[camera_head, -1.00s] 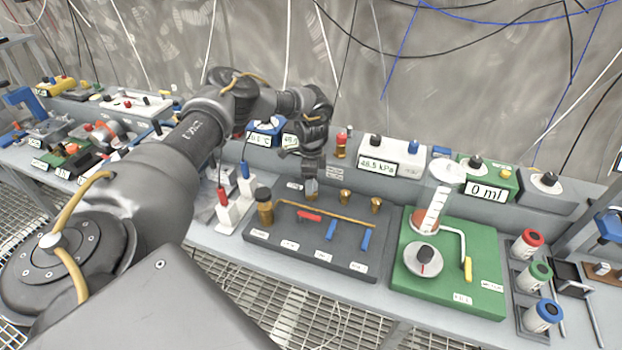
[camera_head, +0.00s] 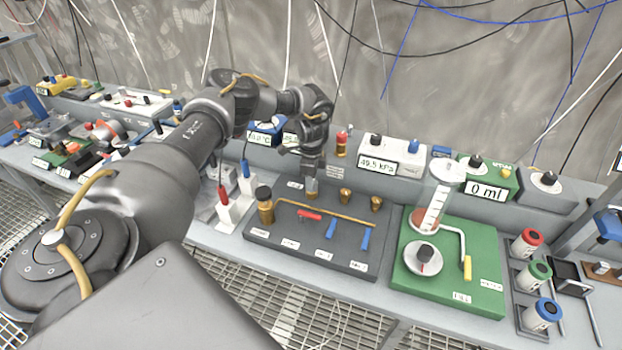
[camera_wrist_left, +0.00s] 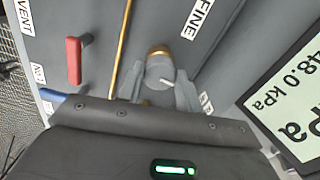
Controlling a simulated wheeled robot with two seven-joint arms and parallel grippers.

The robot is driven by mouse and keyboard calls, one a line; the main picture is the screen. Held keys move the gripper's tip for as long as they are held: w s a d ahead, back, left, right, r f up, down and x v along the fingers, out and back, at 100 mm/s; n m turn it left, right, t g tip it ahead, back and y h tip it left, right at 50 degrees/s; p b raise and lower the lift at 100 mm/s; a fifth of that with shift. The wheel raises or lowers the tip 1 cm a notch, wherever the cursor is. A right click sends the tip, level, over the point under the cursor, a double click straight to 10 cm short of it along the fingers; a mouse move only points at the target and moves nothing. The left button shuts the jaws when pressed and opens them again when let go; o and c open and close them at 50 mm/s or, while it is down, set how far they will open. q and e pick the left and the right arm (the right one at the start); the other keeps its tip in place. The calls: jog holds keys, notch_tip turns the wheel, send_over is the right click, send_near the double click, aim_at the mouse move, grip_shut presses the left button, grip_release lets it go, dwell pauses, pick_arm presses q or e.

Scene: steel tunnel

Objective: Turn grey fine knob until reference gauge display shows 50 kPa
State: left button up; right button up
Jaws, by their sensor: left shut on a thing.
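The grey fine knob (camera_wrist_left: 159,72) sits on a brass fitting beside the FINE label in the left wrist view. My left gripper (camera_wrist_left: 158,90) is shut on it, one finger on each side. In the head view my left gripper (camera_head: 312,186) reaches down to the back of the dark manifold board (camera_head: 290,248) and mostly hides the knob. The white gauge box (camera_head: 408,152) behind the board has a display (camera_head: 377,165) that reads about 49.5 kPa. My right gripper is not in view.
The board carries a red lever (camera_head: 309,215), blue levers (camera_head: 330,229) and a brass pipe. A green board (camera_head: 470,280) with a syringe stands to the right. Red and blue probes (camera_head: 222,195) stand to the left. Cables hang along the back wall.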

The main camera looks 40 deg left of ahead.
pick_arm(q)
jog(key=m, duration=0.8)
jog(key=shift+w, duration=0.1)
jog(key=shift+m, duration=0.4)
jog(key=o, duration=1)
